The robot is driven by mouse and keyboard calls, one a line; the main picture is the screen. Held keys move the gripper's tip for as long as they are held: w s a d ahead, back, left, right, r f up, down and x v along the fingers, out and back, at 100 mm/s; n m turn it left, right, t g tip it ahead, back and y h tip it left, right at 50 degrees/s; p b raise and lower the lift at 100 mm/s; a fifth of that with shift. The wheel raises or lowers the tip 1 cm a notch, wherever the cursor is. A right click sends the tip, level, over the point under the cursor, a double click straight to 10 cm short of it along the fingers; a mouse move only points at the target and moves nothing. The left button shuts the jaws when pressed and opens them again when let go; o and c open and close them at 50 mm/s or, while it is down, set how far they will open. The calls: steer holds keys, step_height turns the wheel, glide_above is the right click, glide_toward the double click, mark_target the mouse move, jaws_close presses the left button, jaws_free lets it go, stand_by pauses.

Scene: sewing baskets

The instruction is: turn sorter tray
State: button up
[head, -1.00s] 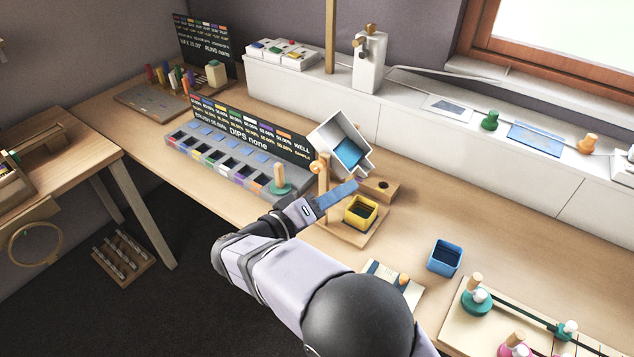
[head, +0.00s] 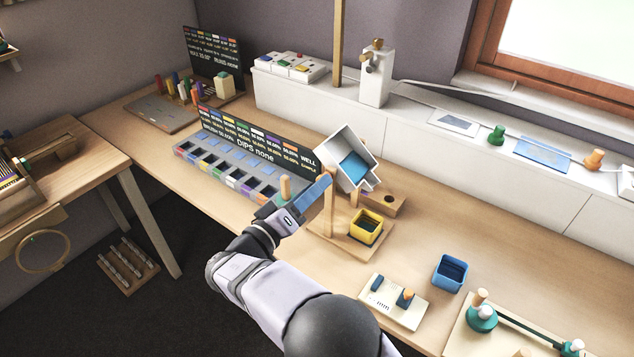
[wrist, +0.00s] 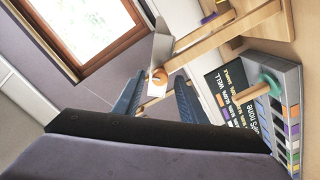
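The sorter tray (head: 349,147) is a white open box with a blue floor, held tilted on a wooden stand (head: 328,215). In the wrist view the edge of a white panel (wrist: 162,45), apparently the tray's, rises beyond an orange round knob (wrist: 158,77). My gripper (head: 325,182) is at the tray's lower left, in front of the stand's post, and hides the knob in the head view. In the wrist view my gripper (wrist: 160,78) has its two blue fingers apart, with the knob between their tips and gaps at both sides.
A yellow cup (head: 366,228) stands on the stand's base below the tray. A blue cup (head: 450,272) and a small switch panel (head: 394,301) lie to the right. A compartment rack (head: 228,172) with a dark display board (head: 254,139) is at the left.

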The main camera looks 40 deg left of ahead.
steer(key=shift+w, duration=0.75)
steer(key=shift+c, duration=0.4)
jaws_close()
steer(key=shift+f+b, duration=0.25)
steer(key=shift+b, duration=0.85)
steer(key=shift+m+b, duration=0.3)
steer(key=shift+b, duration=0.45)
steer(key=shift+r, duration=0.25)
steer(key=shift+o, duration=0.4)
jaws_free()
